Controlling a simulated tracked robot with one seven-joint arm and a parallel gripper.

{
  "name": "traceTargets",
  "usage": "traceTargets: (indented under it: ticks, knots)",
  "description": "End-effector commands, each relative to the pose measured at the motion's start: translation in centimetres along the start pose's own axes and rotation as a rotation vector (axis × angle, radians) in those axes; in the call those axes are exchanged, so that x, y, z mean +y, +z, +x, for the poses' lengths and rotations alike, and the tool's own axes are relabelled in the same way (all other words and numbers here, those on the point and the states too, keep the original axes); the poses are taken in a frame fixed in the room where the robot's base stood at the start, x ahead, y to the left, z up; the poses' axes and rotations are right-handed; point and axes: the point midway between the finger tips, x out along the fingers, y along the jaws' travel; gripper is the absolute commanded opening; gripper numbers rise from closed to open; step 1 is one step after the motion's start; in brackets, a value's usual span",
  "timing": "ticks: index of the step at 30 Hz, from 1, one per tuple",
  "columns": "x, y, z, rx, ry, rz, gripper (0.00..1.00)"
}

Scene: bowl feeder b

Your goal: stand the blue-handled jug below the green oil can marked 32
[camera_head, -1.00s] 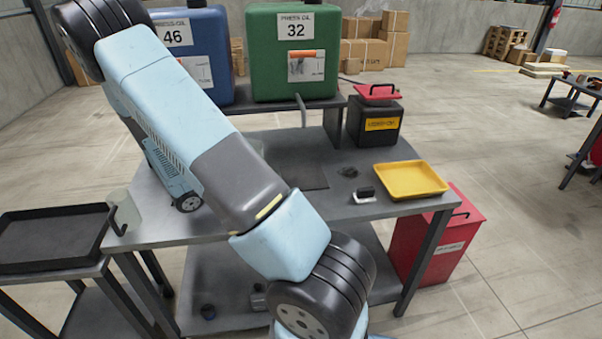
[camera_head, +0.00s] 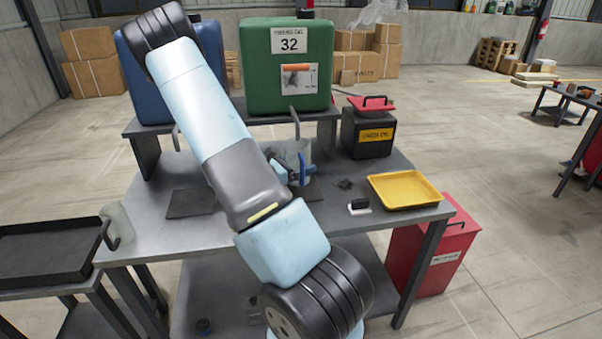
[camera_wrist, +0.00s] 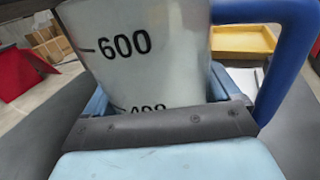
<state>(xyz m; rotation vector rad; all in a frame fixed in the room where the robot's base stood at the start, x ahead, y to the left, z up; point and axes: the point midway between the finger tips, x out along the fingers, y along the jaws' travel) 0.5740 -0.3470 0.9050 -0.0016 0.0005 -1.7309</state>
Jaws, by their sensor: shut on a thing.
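My gripper (camera_head: 284,168) is shut on the blue-handled jug (camera_head: 298,151), partly hidden behind my arm. The wrist view shows the jug's clear wall (camera_wrist: 150,45) close up and upright, with 600 and a lower mark. Its blue handle (camera_wrist: 288,55) is on the right, and the gripper's jaw (camera_wrist: 165,125) is across the front. The green oil can marked 32 (camera_head: 288,65) stands on the raised shelf, its spout (camera_head: 295,125) pointing down just above the jug. I cannot tell whether the jug touches the dark mat (camera_head: 313,190) under it.
The blue can (camera_head: 130,75) stands left on the shelf, partly behind my arm. Another jug (camera_head: 116,222) with a dark handle stands at the table's left edge. A black box with a red lid (camera_head: 367,135) and a yellow tray (camera_head: 404,190) are on the right.

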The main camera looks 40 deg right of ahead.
Motion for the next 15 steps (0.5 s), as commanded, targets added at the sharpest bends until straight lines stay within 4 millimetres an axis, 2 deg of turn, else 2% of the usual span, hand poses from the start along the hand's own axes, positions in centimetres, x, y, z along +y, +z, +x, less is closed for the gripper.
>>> traceTargets:
  ticks: [5,15]
  knots:
    - [0.0,-0.4,0.5,0.000,0.001,-0.001,0.56]
    - [0.0,-3.5,0.4,0.000,0.001,-0.002,0.56]
